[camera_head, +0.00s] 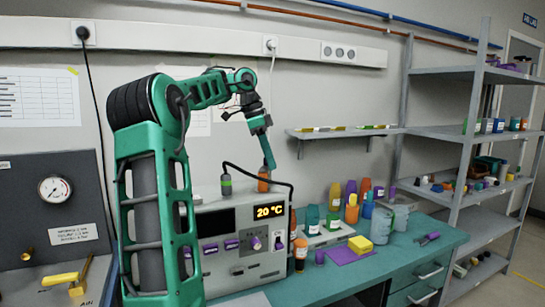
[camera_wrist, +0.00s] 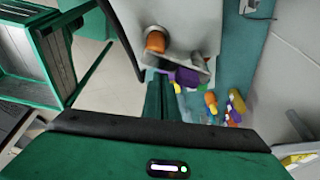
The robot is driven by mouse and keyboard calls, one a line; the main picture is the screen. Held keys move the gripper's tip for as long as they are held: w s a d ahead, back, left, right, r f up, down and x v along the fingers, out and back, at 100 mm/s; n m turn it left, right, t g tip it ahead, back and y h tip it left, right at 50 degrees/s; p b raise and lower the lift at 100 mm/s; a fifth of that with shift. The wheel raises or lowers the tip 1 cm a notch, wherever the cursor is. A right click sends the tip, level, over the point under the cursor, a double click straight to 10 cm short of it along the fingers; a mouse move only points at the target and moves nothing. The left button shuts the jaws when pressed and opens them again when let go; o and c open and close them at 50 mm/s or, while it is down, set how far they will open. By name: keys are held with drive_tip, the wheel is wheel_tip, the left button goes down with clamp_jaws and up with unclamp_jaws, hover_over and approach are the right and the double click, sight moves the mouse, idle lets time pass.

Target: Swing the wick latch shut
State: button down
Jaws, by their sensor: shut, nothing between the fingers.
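The light grey particle classifier (camera_head: 218,222) stands on the bench with a lit 20 °C display and a row of purple knobs. Its top also shows in the wrist view (camera_wrist: 192,22). An orange cylinder (camera_head: 263,180) stands on the classifier's top and appears as an orange cap in the wrist view (camera_wrist: 155,42). My gripper (camera_head: 271,167) is shut and empty, pointing down close to the orange cylinder. I cannot tell whether they touch. I cannot make out the wick latch for certain in either view.
A wall shelf (camera_head: 345,132) hangs behind.

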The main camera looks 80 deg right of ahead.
drive_tip(key=shift+w, duration=0.35)
drive_tip(key=shift+w, duration=0.3)
drive_tip(key=s, duration=0.4)
drive_tip(key=shift+s+a, duration=0.3)
drive_tip(key=shift+s, duration=0.05)
drive_tip(key=v, duration=1)
drive_tip(key=shift+d, duration=0.45)
